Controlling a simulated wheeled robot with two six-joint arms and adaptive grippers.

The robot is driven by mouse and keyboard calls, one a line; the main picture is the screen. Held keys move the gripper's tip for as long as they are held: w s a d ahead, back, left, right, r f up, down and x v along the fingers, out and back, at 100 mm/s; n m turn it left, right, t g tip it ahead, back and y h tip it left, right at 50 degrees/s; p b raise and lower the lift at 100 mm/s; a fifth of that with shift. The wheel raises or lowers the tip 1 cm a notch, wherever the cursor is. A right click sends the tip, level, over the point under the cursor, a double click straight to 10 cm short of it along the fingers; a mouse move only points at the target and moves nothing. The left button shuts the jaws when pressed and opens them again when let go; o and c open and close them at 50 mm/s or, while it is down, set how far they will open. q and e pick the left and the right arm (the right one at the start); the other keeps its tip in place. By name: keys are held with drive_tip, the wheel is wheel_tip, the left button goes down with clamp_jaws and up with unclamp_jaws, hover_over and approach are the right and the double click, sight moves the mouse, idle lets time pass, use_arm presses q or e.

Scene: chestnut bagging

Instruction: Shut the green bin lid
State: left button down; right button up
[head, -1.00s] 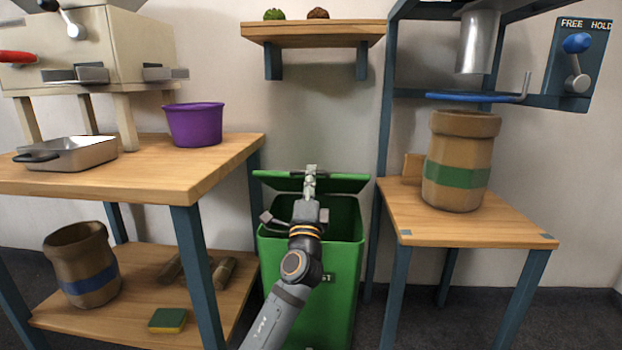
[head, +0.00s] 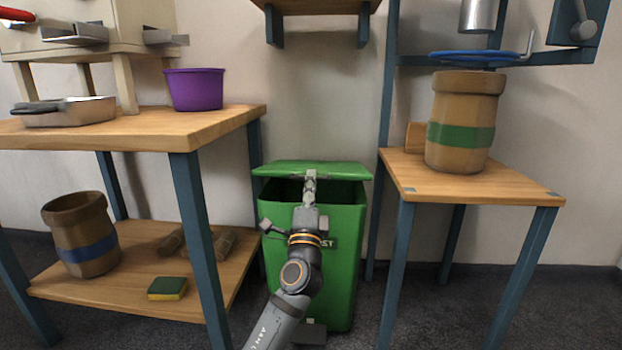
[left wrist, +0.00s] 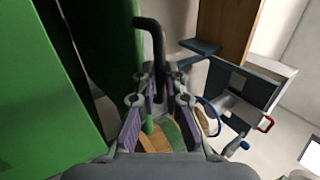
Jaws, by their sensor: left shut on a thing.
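The green bin (head: 340,260) stands on the floor between the two tables. Its green lid (head: 270,170) is partly open, with a dark gap between it and the bin's rim. My left gripper (head: 310,180) is at the lid's front edge, in front of the bin's opening. In the left wrist view its fingers (left wrist: 158,98) are closed around a dark bent handle (left wrist: 152,35), with green panels close on the left. The arm hides part of the bin's front. My right gripper is out of view.
The left table (head: 130,130) holds a purple tub (head: 193,90) and a metal pan (head: 68,112). Its lower shelf holds a blue-banded sack (head: 80,235) and a sponge (head: 168,288). A green-banded sack (head: 462,120) stands on the right table (head: 460,185). Table legs flank the bin closely.

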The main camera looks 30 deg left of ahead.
use_arm(q)
wheel_tip(320, 180, down, 9)
drive_tip(key=b, duration=0.4)
drive_tip(key=shift+s, duration=0.1)
drive_tip(key=c, duration=1.7)
unclamp_jaws()
wheel_tip(320, 180, up, 11)
drive_tip(key=shift+f, duration=0.15)
drive_tip(key=shift+c, duration=0.3)
